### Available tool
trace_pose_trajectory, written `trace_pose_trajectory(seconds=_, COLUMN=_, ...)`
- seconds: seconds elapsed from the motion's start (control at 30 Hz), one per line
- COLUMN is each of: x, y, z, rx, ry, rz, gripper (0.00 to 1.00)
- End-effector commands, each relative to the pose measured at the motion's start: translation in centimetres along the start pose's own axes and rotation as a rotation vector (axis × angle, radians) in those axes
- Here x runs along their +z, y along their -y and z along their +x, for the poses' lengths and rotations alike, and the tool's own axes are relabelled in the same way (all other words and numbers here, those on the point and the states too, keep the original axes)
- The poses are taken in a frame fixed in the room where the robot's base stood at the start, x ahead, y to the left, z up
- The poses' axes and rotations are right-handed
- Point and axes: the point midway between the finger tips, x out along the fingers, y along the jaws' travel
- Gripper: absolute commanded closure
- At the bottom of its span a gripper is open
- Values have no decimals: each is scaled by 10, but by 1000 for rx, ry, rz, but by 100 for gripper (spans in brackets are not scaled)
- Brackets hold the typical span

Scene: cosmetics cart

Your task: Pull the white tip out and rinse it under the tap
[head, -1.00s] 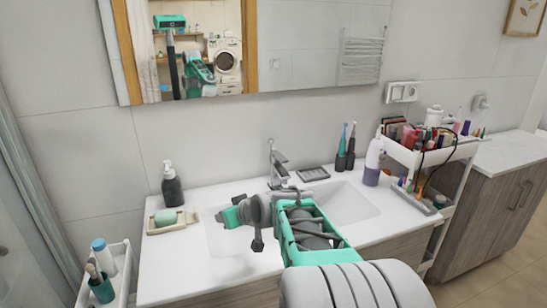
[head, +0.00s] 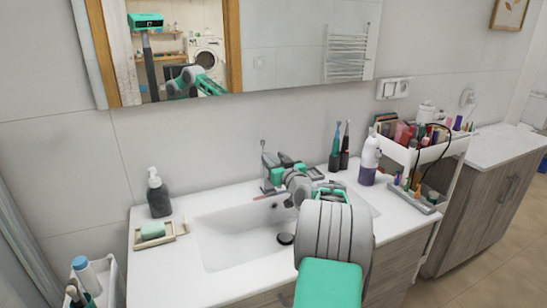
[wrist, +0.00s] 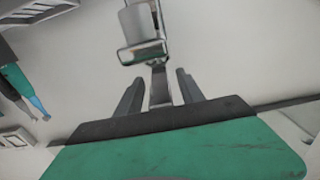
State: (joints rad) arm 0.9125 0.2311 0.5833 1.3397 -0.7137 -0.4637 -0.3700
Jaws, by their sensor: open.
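A white device with a purple lower part (head: 369,160) stands upright on the counter, right of the basin. Its top is too small to make out a separate white tip clearly. The chrome tap (head: 265,163) stands behind the basin, partly hidden by my gripper (head: 270,188). In the wrist view my gripper (wrist: 158,82) is open, with one finger on each side of the tap's stem in the picture. The tap's chrome body (wrist: 143,50) fills the top middle there. Contact cannot be told. Nothing is held.
Two electric toothbrushes (head: 336,155) stand near the wall, left of the white device. A shelf cart (head: 455,147) with cosmetics is at the right. A dark soap bottle (head: 158,196) and soap dish (head: 165,236) are at the left. The white basin (head: 225,245) is empty.

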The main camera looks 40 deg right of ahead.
Motion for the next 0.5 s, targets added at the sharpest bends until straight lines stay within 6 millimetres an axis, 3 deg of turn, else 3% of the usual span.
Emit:
trace_pose_trajectory(seconds=0.27, x=0, y=1, z=3, rx=-1, ry=0, rz=0, gripper=55)
trace_pose_trajectory(seconds=0.5, x=0, y=2, z=3, rx=-1, ry=0, rz=-1, gripper=75)
